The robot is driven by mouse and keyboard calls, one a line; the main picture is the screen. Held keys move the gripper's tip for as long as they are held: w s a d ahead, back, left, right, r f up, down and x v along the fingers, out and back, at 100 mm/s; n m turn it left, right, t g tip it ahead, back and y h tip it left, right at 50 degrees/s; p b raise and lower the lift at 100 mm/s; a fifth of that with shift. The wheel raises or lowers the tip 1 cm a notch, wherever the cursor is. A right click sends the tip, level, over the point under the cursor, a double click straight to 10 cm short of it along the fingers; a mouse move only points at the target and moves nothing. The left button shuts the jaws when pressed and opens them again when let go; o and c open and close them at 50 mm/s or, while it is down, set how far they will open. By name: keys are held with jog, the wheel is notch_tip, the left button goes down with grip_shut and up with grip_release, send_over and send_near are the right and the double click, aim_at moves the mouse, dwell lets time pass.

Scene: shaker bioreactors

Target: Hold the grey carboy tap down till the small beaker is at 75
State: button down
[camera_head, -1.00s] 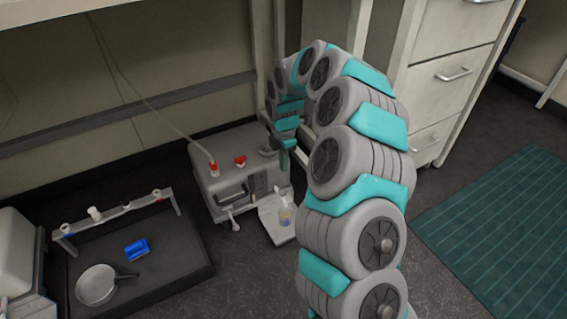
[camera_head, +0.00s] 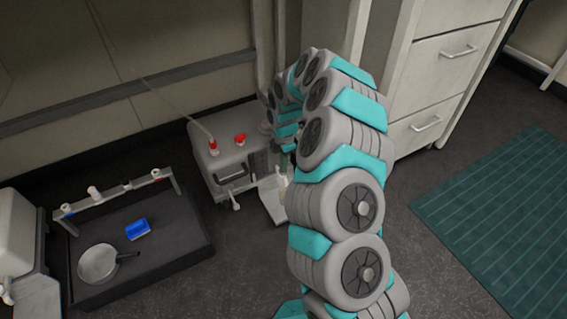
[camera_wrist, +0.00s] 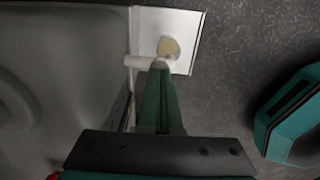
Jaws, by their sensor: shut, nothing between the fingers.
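The grey carboy (camera_head: 222,168) is a box with red caps on top, standing at the back centre; its side fills the left of the wrist view (camera_wrist: 60,80). A pale tap (camera_wrist: 138,61) sticks out from it over a white plate (camera_wrist: 185,22), which also shows in the head view (camera_head: 270,208). The small beaker (camera_wrist: 168,46) stands on the plate with yellowish contents; its level cannot be read. My gripper (camera_wrist: 160,68) is shut and empty, pointing down, its tips at the tap's outer end beside the beaker. Whether they touch the tap cannot be told.
A second pale tap or lever (camera_head: 236,202) is on the carboy's front. At left, a dark tray (camera_head: 180,250) holds a pan (camera_head: 98,264), a blue item (camera_head: 138,229) and a rack (camera_head: 120,198). White drawers (camera_head: 440,90) stand at right.

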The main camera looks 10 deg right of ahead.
jog(key=shift+s+f, duration=0.1)
jog(key=shift+f, duration=1.25)
jog(key=shift+s, duration=0.1)
jog(key=shift+r, duration=0.5)
notch_tip(320, 180, up, 14)
jog(key=p, duration=0.1)
jog(key=shift+w+r+p, duration=0.15)
jog(key=shift+w+p, duration=0.15)
jog(key=shift+w, duration=0.05)
jog(key=shift+d, duration=0.1)
